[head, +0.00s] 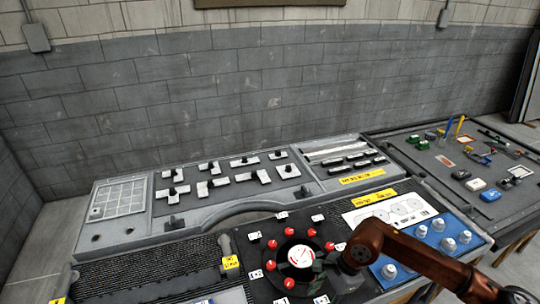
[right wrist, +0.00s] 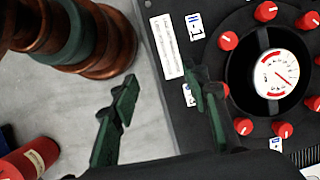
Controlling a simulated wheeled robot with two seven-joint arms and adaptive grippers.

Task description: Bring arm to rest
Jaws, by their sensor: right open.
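My right arm (head: 425,260) is reddish brown and comes in from the right in the head view. Its dark green gripper (head: 328,262) is over the right part of the round dial panel. In the right wrist view the two fingers of my right gripper (right wrist: 165,85) are spread apart with nothing between them. One finger is over the dark panel beside the dial, the other over a pale grey surface. Whether the fingers touch the panel cannot be told. My left gripper is not in view.
A white gauge (head: 301,257) ringed by red knobs (head: 273,244) is beside the gripper, and the gauge also shows in the right wrist view (right wrist: 277,73). A blue panel with pale knobs (head: 438,225) lies beneath the arm. A side table (head: 440,160) holds small parts. A block wall (head: 230,100) stands behind.

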